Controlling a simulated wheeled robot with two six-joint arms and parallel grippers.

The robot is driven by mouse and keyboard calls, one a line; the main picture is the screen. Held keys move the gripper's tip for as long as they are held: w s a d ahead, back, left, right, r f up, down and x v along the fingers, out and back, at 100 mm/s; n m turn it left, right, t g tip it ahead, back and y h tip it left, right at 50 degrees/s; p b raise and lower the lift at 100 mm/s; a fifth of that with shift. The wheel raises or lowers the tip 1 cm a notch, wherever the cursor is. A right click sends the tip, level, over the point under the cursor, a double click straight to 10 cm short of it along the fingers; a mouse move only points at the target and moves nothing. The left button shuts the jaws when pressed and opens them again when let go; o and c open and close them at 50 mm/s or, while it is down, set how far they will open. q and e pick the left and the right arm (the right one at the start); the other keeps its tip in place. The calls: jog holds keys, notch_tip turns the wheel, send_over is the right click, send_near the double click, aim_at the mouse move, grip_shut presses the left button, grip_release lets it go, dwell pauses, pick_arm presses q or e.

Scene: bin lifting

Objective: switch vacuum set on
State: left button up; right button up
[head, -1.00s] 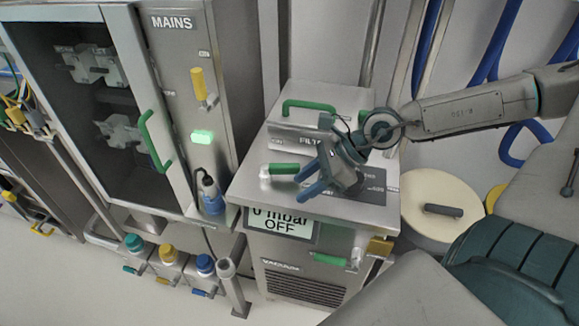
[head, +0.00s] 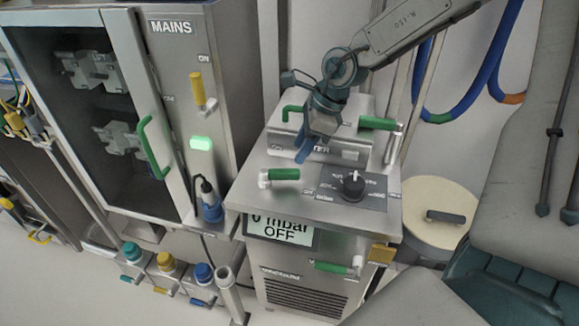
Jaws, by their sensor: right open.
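The vacuum set (head: 300,283) is a grey metal cabinet in the middle of the head view. Its display (head: 281,230) reads 0 mbar OFF. On its top are a lever with a green grip (head: 284,174) at the front left and a black rotary knob (head: 353,185) on a dark panel. Another green-gripped lever (head: 378,123) stands on a post at the back right. My right gripper (head: 303,156), with blue fingers, is open and empty over the filter box (head: 342,146). It partly hides that box and its label. My left gripper is not in view.
The MAINS cabinet (head: 223,120) stands at the left, with a yellow lever (head: 197,89), a lit green lamp (head: 201,143) and a glass door. A green-gripped valve (head: 332,267) and a yellow block are on the vacuum set's front. A round cream drum (head: 432,202) stands at the right.

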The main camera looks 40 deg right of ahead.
aim_at(288, 170)
jog(key=x, duration=0.4)
jog(key=shift+f, duration=0.35)
jog(key=shift+b+x, duration=0.45)
jog(key=shift+x, duration=0.5)
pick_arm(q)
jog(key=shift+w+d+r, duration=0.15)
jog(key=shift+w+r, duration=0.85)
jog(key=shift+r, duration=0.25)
pick_arm(e)
jog(key=shift+w+a+f, duration=0.2)
jog(key=shift+a+f, duration=0.05)
jog(key=shift+f, duration=0.2)
grip_shut()
